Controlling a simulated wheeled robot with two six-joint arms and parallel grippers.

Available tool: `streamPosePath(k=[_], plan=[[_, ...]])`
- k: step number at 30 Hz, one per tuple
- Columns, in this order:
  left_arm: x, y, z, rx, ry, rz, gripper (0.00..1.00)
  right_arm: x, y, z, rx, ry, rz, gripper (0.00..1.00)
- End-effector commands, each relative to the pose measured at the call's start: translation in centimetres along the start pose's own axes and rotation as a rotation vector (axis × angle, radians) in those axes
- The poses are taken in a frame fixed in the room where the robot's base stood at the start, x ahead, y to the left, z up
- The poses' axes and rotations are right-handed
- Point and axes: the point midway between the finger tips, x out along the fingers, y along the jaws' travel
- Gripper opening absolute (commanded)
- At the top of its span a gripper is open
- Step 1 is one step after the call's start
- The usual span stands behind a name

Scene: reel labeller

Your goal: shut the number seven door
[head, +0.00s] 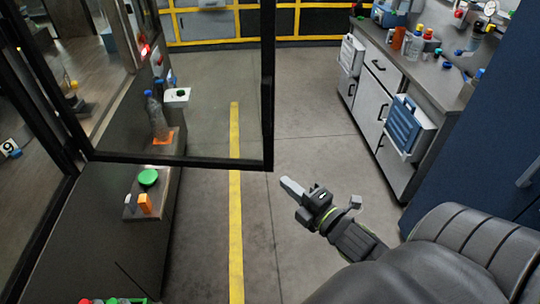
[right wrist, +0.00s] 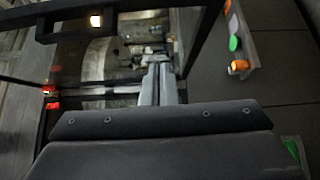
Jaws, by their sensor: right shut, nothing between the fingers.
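A glass door with a black frame (head: 268,90) stands open in the head view, swung out from the machine on the left. Its glass is clear and its free lower corner hangs over the yellow floor line's right side. I see no number seven on it. My right gripper (head: 284,184) is shut and empty, just below and right of that corner in the picture, with a gap between them. Its closed fingers (right wrist: 160,85) also show in the right wrist view, pointing toward the machine's dim inside. My left gripper is not in view.
A grey cabinet (head: 372,92) and blue cabinet (head: 470,165) stand right. The middle floor is clear.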

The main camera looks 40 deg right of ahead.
Motion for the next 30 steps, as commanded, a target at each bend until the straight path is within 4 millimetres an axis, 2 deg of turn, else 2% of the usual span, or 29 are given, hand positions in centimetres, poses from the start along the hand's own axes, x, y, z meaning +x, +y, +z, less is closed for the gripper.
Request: streamPosePath(k=[7, 18, 23, 30], plan=[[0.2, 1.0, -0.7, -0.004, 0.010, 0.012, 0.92, 3.1, 0.1, 0.0, 0.005, 0.000, 0.003, 0.00], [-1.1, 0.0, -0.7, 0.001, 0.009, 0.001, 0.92, 9.9, 0.2, 0.0, 0.006, 0.000, -0.001, 0.00], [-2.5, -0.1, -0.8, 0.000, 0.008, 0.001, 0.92, 11.1, 0.2, 1.6, 0.002, -0.001, -0.003, 0.00], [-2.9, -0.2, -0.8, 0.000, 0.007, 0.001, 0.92, 12.2, -0.1, 2.7, 0.003, 0.000, -0.002, 0.00]])
